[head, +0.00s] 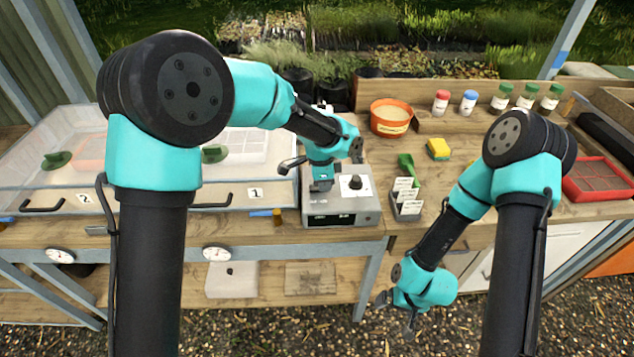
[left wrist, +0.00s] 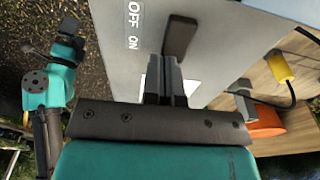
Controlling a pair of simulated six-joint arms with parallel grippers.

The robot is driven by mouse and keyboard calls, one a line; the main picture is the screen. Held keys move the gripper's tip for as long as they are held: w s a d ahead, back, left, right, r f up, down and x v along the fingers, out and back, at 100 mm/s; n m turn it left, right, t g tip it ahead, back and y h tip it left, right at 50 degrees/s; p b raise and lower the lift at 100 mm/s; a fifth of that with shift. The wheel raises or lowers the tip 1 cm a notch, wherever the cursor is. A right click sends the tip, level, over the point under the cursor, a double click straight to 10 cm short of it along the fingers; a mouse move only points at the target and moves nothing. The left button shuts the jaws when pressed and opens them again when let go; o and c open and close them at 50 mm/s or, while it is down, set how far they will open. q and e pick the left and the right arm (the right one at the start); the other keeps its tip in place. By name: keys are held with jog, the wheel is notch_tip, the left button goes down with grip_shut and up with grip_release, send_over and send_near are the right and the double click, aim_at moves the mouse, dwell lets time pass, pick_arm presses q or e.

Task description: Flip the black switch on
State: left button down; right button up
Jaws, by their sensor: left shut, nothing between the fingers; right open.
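The black switch (left wrist: 180,36) stands up from a grey panel in the left wrist view, beside printed OFF and ON labels. I cannot tell for sure which way it is set. The panel belongs to the grey box (head: 345,216) on the bench in the head view, where my left arm hides the switch. My left gripper (head: 321,187) is over the box. Its fingertips (left wrist: 167,66) are shut and empty, very close to the switch; contact is unclear. My right gripper (head: 396,312) is open and empty, low in front of the bench.
A black knob (head: 355,183) is on the box top. A clear-lidded tray (head: 125,185) stands to the left. A label holder (head: 405,203), yellow sponge (head: 438,150) and orange pot (head: 391,119) are to the right. A yellow plug (left wrist: 279,66) with a cable shows beyond the panel.

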aim_at(311, 190)
pick_arm(q)
jog(key=shift+s+f, duration=0.1)
jog(key=shift+f, duration=0.2)
jog(key=shift+a, duration=0.15)
jog(key=shift+a+r, duration=0.3)
jog(key=shift+a, duration=0.35)
jog(key=shift+r, duration=0.15)
notch_tip(311, 190, up, 14)
jog(key=a, duration=0.2)
jog(key=shift+a+f, duration=0.1)
jog(key=shift+f, duration=0.1)
dwell(0.4)
